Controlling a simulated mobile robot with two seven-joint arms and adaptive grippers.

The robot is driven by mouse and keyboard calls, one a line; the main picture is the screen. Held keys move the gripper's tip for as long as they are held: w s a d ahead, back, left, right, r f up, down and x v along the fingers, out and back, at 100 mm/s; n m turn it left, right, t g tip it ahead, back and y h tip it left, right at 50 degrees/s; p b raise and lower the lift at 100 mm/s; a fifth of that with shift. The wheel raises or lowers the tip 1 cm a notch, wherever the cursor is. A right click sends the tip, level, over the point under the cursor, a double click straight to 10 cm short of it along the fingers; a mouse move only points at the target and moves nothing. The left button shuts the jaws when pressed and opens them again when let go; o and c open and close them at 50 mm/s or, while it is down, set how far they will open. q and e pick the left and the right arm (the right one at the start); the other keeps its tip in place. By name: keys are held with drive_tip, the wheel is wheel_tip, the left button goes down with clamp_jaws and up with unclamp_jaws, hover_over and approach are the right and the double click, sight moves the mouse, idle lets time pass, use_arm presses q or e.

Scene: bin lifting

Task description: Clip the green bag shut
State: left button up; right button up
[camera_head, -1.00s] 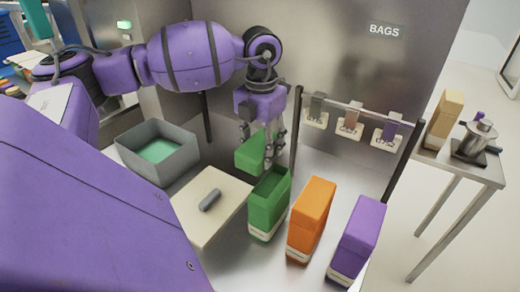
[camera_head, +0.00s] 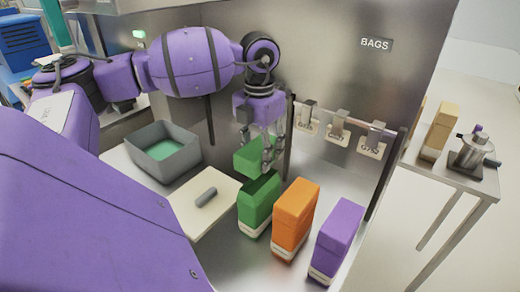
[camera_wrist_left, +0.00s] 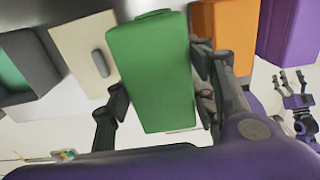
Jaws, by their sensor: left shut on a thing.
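The green bag (camera_head: 258,205) stands upright on the metal surface, left of the orange bag. Its top looks dark and sloped. My left gripper (camera_head: 268,165) is just above and behind its top, shut on a green block-like piece (camera_head: 250,157). I cannot tell whether this piece is part of the bag. In the left wrist view a broad green body (camera_wrist_left: 152,70) lies between the left fingers (camera_wrist_left: 160,95). Several clips hang on a rail with cards, a grey one (camera_head: 308,112) leftmost. My right gripper (camera_wrist_left: 291,80) shows only in the left wrist view, its fingers apart.
An orange bag (camera_head: 295,220) and a purple bag (camera_head: 336,240) stand close on the right. A pale board (camera_head: 187,212) with a grey rod (camera_head: 206,197) lies left. A grey bin (camera_head: 185,160) with green contents is behind it. A metal wall rises behind the rail.

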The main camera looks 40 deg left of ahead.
sight(259, 180)
use_arm(q)
drive_tip(key=shift+f, duration=0.7)
drive_tip(key=shift+f+b, duration=0.3)
drive_tip(key=shift+f, duration=1.35)
drive_tip(key=shift+f+b, duration=0.35)
drive_tip(key=shift+f, duration=0.05)
use_arm(e)
drive_tip(key=shift+d+f, duration=0.25)
drive_tip(key=shift+f, duration=0.25)
drive_tip(key=shift+s+a+f, duration=0.1)
drive_tip(key=shift+a, duration=0.1)
use_arm(q)
drive_tip(key=shift+f, duration=0.5)
use_arm(e)
drive_tip(key=shift+s+d+f, duration=0.15)
drive_tip(key=shift+s+f, duration=0.1)
drive_tip(key=shift+f, duration=0.05)
use_arm(q)
drive_tip(key=shift+f+b, duration=0.4)
drive_tip(key=shift+f, duration=0.1)
use_arm(e)
drive_tip(key=shift+s+f, duration=0.2)
drive_tip(key=shift+f, duration=0.05)
